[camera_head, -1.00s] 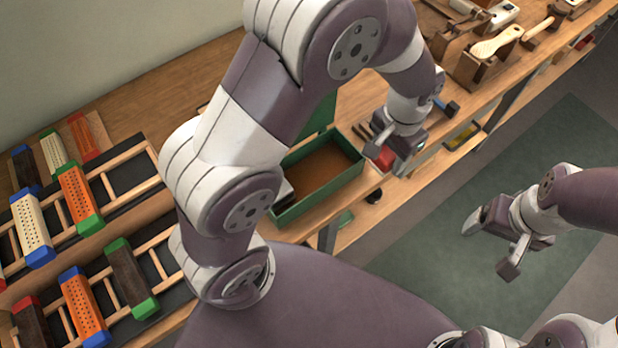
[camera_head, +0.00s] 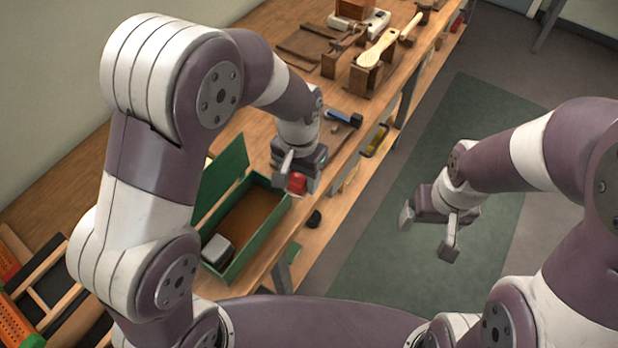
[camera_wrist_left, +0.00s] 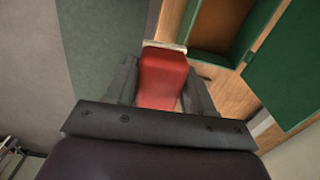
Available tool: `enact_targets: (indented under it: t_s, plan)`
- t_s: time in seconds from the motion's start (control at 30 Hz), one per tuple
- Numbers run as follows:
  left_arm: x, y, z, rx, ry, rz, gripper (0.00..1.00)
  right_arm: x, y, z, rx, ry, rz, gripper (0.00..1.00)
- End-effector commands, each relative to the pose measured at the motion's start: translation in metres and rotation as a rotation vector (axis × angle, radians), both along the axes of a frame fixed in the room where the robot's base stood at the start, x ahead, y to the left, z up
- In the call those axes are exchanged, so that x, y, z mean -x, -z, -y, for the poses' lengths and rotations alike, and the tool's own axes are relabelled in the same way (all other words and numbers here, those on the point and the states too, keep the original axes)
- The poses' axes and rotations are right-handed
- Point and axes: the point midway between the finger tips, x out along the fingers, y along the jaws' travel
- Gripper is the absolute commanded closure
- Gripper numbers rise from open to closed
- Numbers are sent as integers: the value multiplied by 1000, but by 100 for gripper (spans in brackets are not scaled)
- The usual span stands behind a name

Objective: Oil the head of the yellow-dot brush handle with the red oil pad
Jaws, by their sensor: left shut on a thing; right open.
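My left gripper (camera_head: 291,176) is shut on the red oil pad (camera_head: 297,183). It holds the pad by the right end of the green box, near the bench's front edge. In the left wrist view the red pad (camera_wrist_left: 164,78) sits between the fingers, with a pale strip at its far end. A pale wooden brush handle (camera_head: 379,49) lies tilted on a dark wooden stand (camera_head: 370,78), further back along the bench and apart from the pad. I cannot make out a yellow dot on it. My right gripper (camera_head: 428,232) is open and empty over the floor.
The open green box (camera_head: 236,262) has its lid (camera_head: 220,183) raised, with a grey block (camera_head: 218,250) inside. A blue-ended tool (camera_head: 343,118) lies between box and stand. Wooden tools and blocks crowd the bench's far end. Racks with coloured brush blocks (camera_head: 14,325) are lower left.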

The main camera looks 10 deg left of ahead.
Motion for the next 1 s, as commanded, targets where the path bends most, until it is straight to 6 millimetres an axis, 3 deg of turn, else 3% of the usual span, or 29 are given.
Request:
enact_targets:
  t_s: [0.03,0.17,0.3,0.4,0.53,0.7,1.0]
  plan:
    - [2,-7,-15,-2,-38,-4,71,0,-12,0,0,0,0,16]
    - [17,-1,-61,-2,-210,-5,71,0,-31,0,0,0,0,16]
    - [39,14,-104,-3,-581,-8,71,0,-48,0,0,0,1,16]
    - [54,25,-123,-2,-856,-6,71,0,-54,0,0,0,1,16]
    - [65,37,-132,-1,-1137,-4,71,0,-56,0,0,0,0,16]
    - [62,46,-132,1,-1387,0,71,0,-54,0,0,0,0,16]
    - [57,56,-132,1,-1516,-1,71,0,-44,0,0,0,0,16]
